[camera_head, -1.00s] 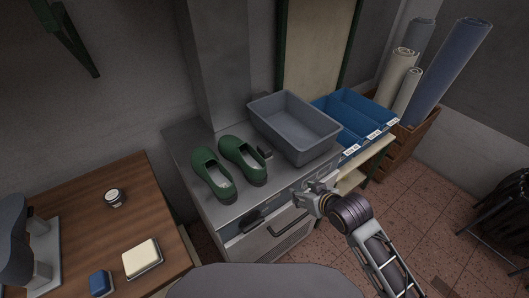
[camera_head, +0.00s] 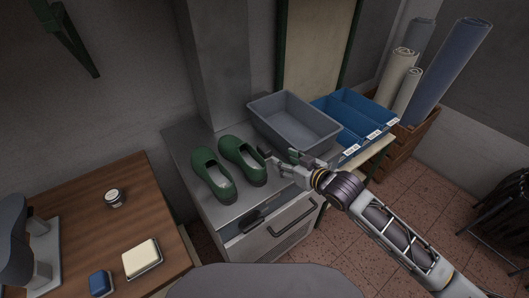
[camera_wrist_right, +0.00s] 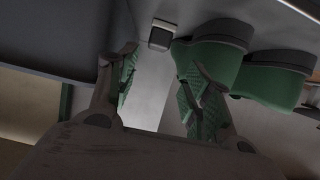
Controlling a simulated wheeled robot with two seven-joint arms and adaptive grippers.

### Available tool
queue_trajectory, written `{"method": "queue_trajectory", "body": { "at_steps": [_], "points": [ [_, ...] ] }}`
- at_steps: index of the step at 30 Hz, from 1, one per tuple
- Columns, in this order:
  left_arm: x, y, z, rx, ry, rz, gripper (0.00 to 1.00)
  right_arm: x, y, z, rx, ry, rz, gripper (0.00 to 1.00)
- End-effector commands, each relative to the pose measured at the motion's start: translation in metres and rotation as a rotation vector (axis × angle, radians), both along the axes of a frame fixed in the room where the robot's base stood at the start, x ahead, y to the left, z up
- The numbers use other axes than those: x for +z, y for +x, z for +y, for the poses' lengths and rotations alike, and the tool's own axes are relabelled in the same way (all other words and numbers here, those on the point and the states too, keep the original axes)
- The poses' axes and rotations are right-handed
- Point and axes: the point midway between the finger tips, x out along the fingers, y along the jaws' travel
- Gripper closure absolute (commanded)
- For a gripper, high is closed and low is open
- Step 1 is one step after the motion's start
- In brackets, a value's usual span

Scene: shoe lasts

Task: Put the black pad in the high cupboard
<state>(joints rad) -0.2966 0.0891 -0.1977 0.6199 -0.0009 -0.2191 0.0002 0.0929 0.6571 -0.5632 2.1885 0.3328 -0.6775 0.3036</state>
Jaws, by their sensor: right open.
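A small dark block with a pale face, which looks like the black pad (camera_wrist_right: 162,36), lies on the grey metal counter (camera_head: 243,207) beside the green shoes. In the head view it is mostly hidden at my right gripper (camera_head: 280,160). In the right wrist view, my right gripper (camera_wrist_right: 160,78) is open, with green-lined fingers and nothing between them. The pad shows beyond the fingertips, apart from them. My left gripper is out of view. I cannot make out a high cupboard in these views.
Two green shoes (camera_head: 241,158) stand left of my right gripper. A grey bin (camera_head: 293,127) stands behind it, with blue bins (camera_head: 352,118) to the right. A wooden table (camera_head: 77,211) is at the left. Rolls (camera_head: 450,75) stand in a crate at the right.

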Motion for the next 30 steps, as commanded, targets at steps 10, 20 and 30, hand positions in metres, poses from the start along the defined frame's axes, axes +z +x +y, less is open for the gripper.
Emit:
{"method": "queue_trajectory", "body": {
  "at_steps": [10,20,30],
  "points": [
    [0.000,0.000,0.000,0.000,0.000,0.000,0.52,-0.002,0.004,0.003,-0.002,0.001,0.001,0.50],
    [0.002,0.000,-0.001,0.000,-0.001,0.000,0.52,-0.013,0.027,0.018,-0.002,0.000,0.001,0.50],
    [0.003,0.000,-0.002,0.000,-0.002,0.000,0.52,-0.026,0.052,0.036,-0.001,0.000,0.001,0.50]
  ]
}}
